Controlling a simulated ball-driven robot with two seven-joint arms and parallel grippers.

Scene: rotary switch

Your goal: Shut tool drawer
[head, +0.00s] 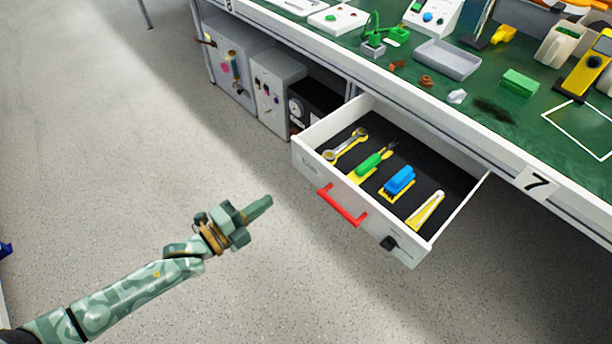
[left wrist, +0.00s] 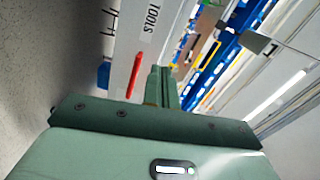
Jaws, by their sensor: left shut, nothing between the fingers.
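The tool drawer (head: 309,171) is white and stands pulled out from under the workbench in the head view. Its red handle (head: 342,205) is on the front panel. Inside lie a wrench, a green-handled tool, a blue-topped tool and a yellow-and-white tool on a black liner. My left gripper (head: 262,205) is shut and empty, to the left of the drawer front and apart from the handle. In the left wrist view, the shut fingers (left wrist: 160,82) appear beside the red handle (left wrist: 133,75) and the drawer front marked TOOLS. My right gripper is not in view.
The green-topped workbench (head: 470,90) fills the upper right, with a grey tray (head: 447,59), a green block (head: 520,82) and other items on it. Grey cabinets (head: 277,90) stand under it, left of the drawer. The speckled floor (head: 120,150) before the drawer is clear.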

